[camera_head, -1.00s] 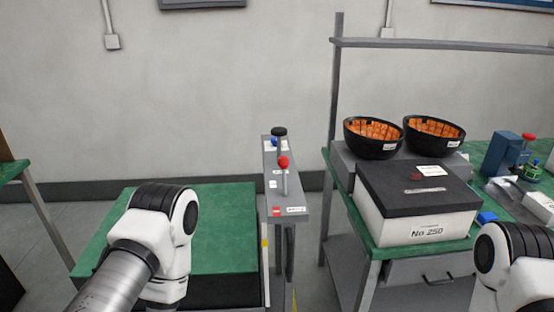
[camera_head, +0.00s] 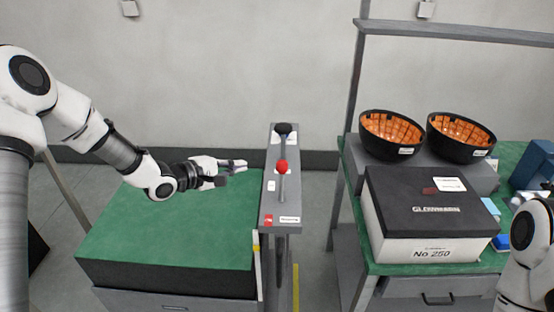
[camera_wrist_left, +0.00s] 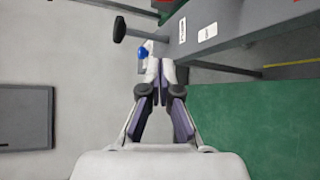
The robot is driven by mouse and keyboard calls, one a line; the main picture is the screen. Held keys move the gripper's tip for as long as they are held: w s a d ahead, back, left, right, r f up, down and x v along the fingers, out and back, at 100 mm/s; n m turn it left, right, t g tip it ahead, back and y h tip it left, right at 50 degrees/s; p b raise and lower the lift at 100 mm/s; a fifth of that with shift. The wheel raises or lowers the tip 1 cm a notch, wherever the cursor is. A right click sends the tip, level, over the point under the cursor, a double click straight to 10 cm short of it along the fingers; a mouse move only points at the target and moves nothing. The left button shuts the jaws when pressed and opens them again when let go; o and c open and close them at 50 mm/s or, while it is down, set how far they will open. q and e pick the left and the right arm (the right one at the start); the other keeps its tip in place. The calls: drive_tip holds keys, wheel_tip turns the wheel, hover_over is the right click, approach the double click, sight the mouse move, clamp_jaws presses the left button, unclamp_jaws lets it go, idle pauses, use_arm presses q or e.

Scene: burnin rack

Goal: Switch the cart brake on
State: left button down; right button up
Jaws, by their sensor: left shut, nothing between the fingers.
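A narrow grey panel (camera_head: 269,200) stands along the right side of a green-topped cart (camera_head: 170,235). It carries a lever with a red ball knob (camera_head: 281,167) and, behind it, one with a black knob (camera_head: 283,129). In the left wrist view the black knob (camera_wrist_left: 119,29) and a small blue knob (camera_wrist_left: 143,54) show beyond the fingers. Which control is the brake, I cannot tell. My left gripper (camera_head: 242,167) is shut and empty, just left of the panel above the cart top. It also shows in the left wrist view (camera_wrist_left: 161,66). My right gripper is out of view.
A bench on the right holds a white box with a black lid (camera_head: 428,216) and two black bowls with orange insides (camera_head: 390,134) (camera_head: 461,137). A rack post (camera_head: 357,70) rises behind the panel's right side. The cart top is clear.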

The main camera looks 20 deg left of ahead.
sight(282, 181)
use_arm(q)
drive_tip(key=p+x, duration=0.1)
drive_tip(key=x, duration=0.8)
drive_tip(key=shift+s+p, duration=0.1)
drive_tip(key=shift+p, duration=0.25)
drive_tip(key=shift+w+d+p, duration=0.35)
drive_tip(key=shift+d, duration=0.25)
drive_tip(key=shift+s+d+r+p, duration=0.3)
drive_tip(key=shift+s+d, duration=0.2)
drive_tip(key=shift+s, duration=0.1)
drive_tip(key=shift+s+d+r+p, duration=0.3)
drive_tip(key=shift+s+d, duration=0.15)
drive_tip(key=shift+s, duration=0.15)
drive_tip(key=shift+s+d, duration=0.1)
drive_tip(key=shift+s, duration=0.1)
drive_tip(key=shift+w+f, duration=0.1)
drive_tip(key=shift+w, duration=0.05)
